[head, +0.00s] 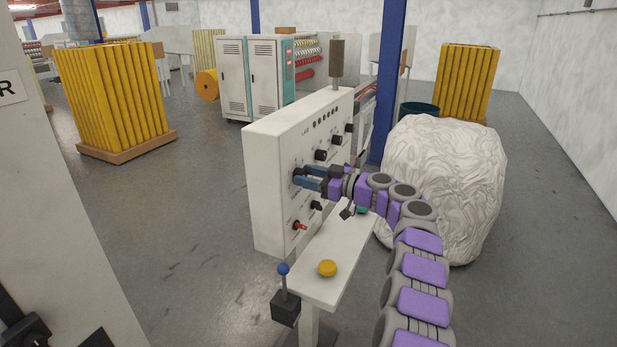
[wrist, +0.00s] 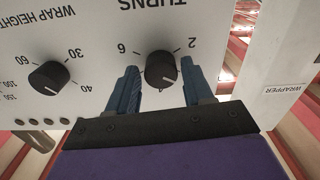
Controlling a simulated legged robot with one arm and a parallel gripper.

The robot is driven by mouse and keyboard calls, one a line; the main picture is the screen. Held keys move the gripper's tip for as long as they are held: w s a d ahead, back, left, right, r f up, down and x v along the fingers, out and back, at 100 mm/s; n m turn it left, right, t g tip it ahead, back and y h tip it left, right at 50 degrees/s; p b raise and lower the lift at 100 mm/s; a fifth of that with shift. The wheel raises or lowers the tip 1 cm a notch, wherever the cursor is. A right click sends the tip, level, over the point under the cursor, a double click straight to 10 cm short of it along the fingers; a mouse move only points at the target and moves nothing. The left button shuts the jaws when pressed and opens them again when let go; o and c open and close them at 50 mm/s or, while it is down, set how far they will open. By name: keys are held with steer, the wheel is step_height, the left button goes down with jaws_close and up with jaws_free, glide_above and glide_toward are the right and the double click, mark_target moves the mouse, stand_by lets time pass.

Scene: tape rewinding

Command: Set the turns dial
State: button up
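The turns dial (wrist: 161,70) is a black round knob under the upside-down word TURNS on the white control panel (head: 275,200). The numbers 6 and 2 show on either side of it in the wrist view; a small white mark is at its lower edge there. My gripper (wrist: 160,66) is open, with one blue finger on each side of the knob and a visible gap to it on both sides. In the head view my gripper (head: 301,178) is at the panel face, its fingers partly hiding the dial.
The wrap height dial (wrist: 48,77) is beside the turns dial. Other black knobs (head: 320,155) and a red switch (head: 300,226) are on the panel. A white wrapped bale (head: 445,190) stands right.

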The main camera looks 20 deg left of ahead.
steer(key=c, duration=0.8)
